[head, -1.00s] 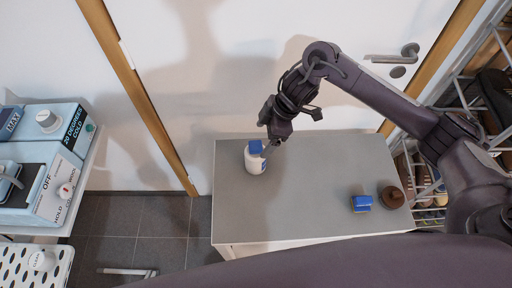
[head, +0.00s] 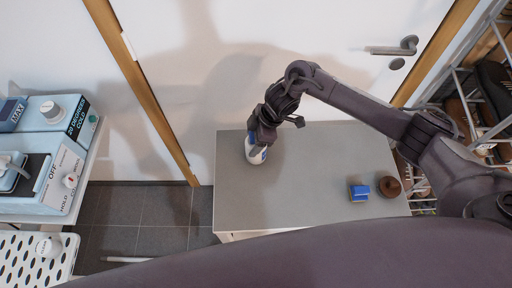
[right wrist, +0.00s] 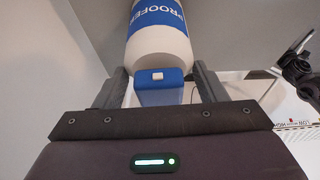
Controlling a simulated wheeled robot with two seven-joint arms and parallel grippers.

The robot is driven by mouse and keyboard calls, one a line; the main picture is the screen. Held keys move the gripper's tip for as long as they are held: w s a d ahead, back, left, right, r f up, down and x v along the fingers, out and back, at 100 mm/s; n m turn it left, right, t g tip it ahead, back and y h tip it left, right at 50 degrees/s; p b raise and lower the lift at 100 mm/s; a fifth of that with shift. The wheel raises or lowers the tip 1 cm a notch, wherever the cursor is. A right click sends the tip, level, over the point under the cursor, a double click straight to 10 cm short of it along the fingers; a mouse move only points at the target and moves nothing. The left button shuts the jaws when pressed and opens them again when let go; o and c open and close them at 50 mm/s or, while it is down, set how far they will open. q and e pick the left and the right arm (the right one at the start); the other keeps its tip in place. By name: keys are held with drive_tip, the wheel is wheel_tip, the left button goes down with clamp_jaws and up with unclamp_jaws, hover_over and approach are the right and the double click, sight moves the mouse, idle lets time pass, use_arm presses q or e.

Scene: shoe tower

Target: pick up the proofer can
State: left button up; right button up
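The proofer can (head: 252,150) is a white bottle-shaped can with a blue cap, standing on the grey table near its left end. My right gripper (head: 260,137) is above it and hides its top. In the right wrist view the can (right wrist: 160,48) shows its blue "PROOFER" band and blue cap between the two fingers of my right gripper (right wrist: 160,75). The fingers are spread, one on each side of the can, with their tips close to its sides. Firm contact does not show.
On the grey table (head: 300,190) a blue brush-like item (head: 359,192) and a brown round jar (head: 389,187) stand at the right. The middle is clear. A door is behind, a wire shoe rack (head: 480,110) at right, and a light-blue machine (head: 45,150) at left.

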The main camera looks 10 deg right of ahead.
use_arm(q)
drive_tip(key=shift+s+a, duration=0.1)
drive_tip(key=shift+s, duration=0.3)
use_arm(e)
drive_tip(key=shift+w, duration=0.1)
drive_tip(key=c, duration=1.1)
drive_tip(key=shift+r, duration=0.1)
